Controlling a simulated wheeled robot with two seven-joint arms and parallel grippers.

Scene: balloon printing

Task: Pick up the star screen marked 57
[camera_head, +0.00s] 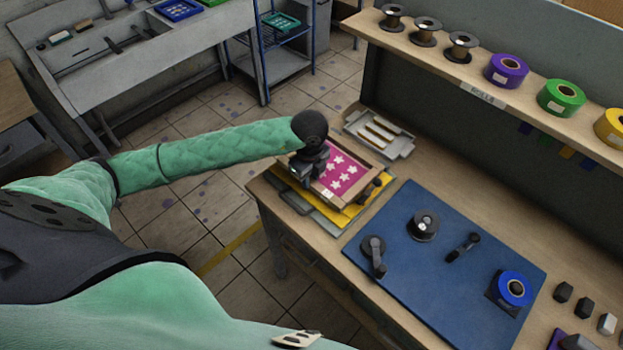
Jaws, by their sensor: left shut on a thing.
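A screen (344,174) with a wooden frame and a pink field with white stars lies at the left end of the workbench. Its marking is too small to read. It sits over a yellow sheet or tray (341,215) and partly covers it. My left gripper (311,172) is at the screen's left side and is shut on its frame; the wrist hides the fingertips and that part of the frame. I cannot tell whether the screen is lifted clear of what lies under it. My right gripper is not in view.
A grey tray (397,144) with wooden strips lies behind the screen. A blue mat (440,275) with several tools and a blue roll (513,288) lies to the right. A shelf above holds empty spools and purple (506,70), green and yellow rolls. Tiled floor is open at left.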

